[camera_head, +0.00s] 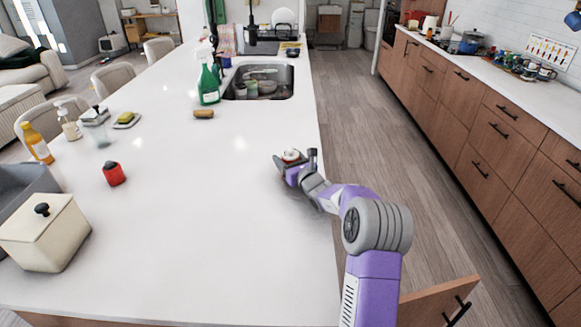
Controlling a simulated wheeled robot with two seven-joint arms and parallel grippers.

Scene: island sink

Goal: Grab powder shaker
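My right gripper (298,160) is over the right edge of the white island counter, at the end of my purple and grey arm. A small object with a round white top and a reddish-brown part (292,155) shows between its fingers. It may be the powder shaker; most of it is hidden by the gripper. I cannot tell whether the fingers touch it. A small red container with a dark top (114,174) stands on the counter at the left, far from the gripper. My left gripper is not in view.
The counter (220,215) is clear in the middle. A cream lidded box (46,235), an orange bottle (37,144) and a soap dispenser (68,124) stand at the left. A green spray bottle (209,84), a brown brush-like item (203,114) and the sink (259,82) are farther back.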

